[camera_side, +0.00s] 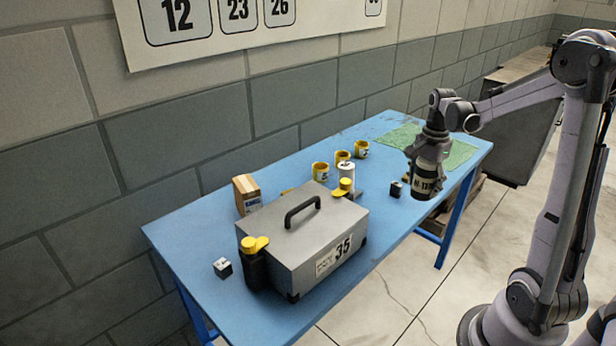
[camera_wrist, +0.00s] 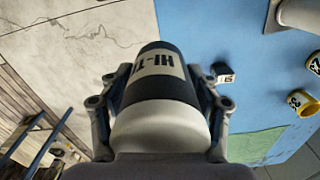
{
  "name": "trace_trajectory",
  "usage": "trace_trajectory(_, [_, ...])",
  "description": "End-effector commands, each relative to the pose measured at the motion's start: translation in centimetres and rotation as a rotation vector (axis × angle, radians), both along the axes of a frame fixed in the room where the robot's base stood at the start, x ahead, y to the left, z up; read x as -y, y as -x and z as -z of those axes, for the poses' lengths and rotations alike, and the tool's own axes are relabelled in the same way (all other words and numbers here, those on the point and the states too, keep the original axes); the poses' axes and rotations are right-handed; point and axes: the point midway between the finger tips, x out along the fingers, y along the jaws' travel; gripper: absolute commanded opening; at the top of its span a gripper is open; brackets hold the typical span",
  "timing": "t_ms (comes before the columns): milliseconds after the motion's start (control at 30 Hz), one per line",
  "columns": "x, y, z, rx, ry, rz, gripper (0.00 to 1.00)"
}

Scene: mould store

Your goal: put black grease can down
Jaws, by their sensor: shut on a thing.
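The black grease can (camera_side: 427,178), with a pale lettered label, is held in my gripper (camera_side: 431,160) near the front edge of the blue table (camera_side: 195,240), toward its right end. In the wrist view the can (camera_wrist: 165,70) fills the space between the two fingers of my gripper (camera_wrist: 157,95), which is shut on it. There the can overlaps the border between table and floor. It appears to be above the table; its exact height cannot be told. The can's far side is hidden.
A grey case (camera_side: 300,240) marked 35 stands on the table, with yellow-topped black bottle (camera_side: 255,268) beside it. Several yellow cups (camera_side: 361,149), a white can (camera_side: 346,176), a small dark cube (camera_side: 396,189) and a carton (camera_side: 246,193) stand nearby. A green mat (camera_side: 455,155) covers the right end.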

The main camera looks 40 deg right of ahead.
Motion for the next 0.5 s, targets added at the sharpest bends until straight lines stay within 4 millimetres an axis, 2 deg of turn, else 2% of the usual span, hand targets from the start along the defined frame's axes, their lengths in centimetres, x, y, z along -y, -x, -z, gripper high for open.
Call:
trace_trajectory(167, [-2.6,-2.0,-0.6,0.0,-0.001,-0.252,0.18])
trace_trajectory(500, [-11.4,-6.8,-1.9,0.0,0.0,-1.043,0.18])
